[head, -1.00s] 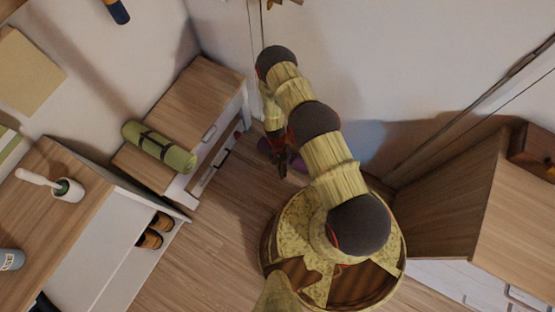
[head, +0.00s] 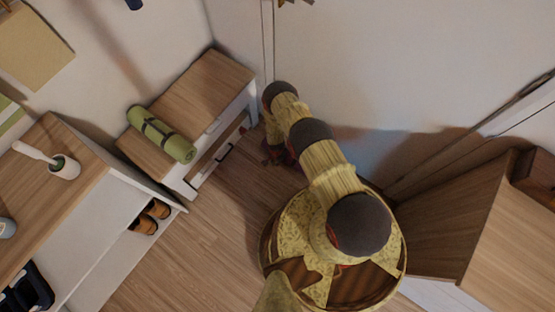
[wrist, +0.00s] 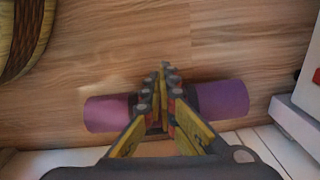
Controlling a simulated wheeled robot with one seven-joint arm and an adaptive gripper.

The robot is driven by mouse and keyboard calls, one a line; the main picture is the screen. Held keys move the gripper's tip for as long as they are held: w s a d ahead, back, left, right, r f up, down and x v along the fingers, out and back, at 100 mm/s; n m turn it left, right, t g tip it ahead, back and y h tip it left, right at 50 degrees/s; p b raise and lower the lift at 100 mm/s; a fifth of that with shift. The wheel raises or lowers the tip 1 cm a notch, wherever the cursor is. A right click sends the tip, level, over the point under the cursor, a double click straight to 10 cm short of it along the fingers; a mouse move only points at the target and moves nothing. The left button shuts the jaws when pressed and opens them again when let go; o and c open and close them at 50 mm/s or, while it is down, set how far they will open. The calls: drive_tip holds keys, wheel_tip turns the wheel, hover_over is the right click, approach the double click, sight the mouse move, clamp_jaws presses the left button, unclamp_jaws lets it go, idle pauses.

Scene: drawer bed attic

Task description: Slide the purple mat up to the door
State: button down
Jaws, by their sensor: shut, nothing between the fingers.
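The rolled purple mat (wrist: 222,99) lies on the wooden floor, crosswise in the wrist view, with a dark band near its middle. My gripper (wrist: 163,70) is shut and empty, its fingers over the mat's middle and hiding that part. In the head view my gripper (head: 279,154) is low by the small cabinet, and my arm hides most or all of the mat. The white door (head: 400,70) rises behind my arm. A white surface (wrist: 275,145) runs just below the mat in the wrist view; I cannot tell whether they touch.
A small wooden-topped cabinet (head: 207,88) with a green rolled mat (head: 161,133) stands left of my gripper. Its white side (wrist: 298,122) is close to the mat's right end. A wooden cabinet (head: 450,220) is at the right. Floor (head: 215,215) is clear at lower left.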

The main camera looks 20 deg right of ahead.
sight(288, 160)
wheel_tip(288, 160, down, 9)
drive_tip(key=b, duration=0.3)
drive_tip(key=shift+r+b, duration=0.15)
drive_tip(key=shift+b, duration=0.15)
drive_tip(key=shift+w+d+r+b, duration=0.15)
drive_tip(key=shift+w+d, duration=0.2)
drive_tip(key=shift+d, duration=0.25)
drive_tip(key=shift+w+d+r+b, duration=0.15)
drive_tip(key=shift+w+d, duration=0.2)
drive_tip(key=shift+d, duration=0.2)
drive_tip(key=shift+w+d+r, duration=0.1)
drive_tip(key=shift+w+d, duration=0.2)
drive_tip(key=shift+d, duration=0.25)
